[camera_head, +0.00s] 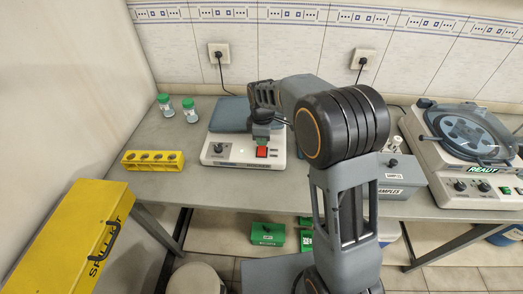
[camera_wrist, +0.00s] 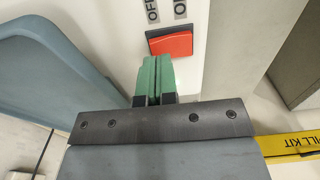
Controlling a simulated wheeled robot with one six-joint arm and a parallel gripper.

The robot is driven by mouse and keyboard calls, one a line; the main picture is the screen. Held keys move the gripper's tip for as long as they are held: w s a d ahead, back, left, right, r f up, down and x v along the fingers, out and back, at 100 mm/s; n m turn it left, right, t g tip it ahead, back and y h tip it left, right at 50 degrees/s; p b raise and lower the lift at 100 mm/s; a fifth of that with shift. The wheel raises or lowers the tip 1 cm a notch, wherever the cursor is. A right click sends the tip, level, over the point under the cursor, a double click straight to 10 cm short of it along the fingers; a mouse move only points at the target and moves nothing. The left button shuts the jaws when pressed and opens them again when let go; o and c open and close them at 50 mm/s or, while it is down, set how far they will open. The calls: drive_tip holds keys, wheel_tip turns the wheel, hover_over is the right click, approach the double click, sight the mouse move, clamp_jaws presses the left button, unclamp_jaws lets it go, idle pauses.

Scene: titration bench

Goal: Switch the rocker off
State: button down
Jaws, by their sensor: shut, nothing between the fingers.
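The red rocker (camera_wrist: 170,43) is on the white front panel of a bench device (camera_head: 237,153). The rocker also shows in the head view (camera_head: 262,152). My gripper (camera_wrist: 157,60) is shut and empty, its green fingertips close to the rocker's lower edge in the wrist view. I cannot tell whether they touch it. Which way the rocker is tilted is not clear.
The device has a blue-grey top (camera_head: 231,115) and a black knob (camera_head: 219,147). A yellow rack (camera_head: 153,161) and green-capped jars (camera_head: 189,110) are to the left. A grey samples box (camera_head: 399,180) and a machine marked READY (camera_head: 470,188) are to the right.

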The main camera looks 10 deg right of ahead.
drive_tip(key=shift+f+b, duration=0.6)
drive_tip(key=shift+f, duration=0.3)
drive_tip(key=shift+r, duration=0.1)
idle(0.3)
drive_tip(key=shift+r+p, duration=2.8)
drive_tip(key=shift+r, duration=0.7)
drive_tip(key=shift+f, duration=0.1)
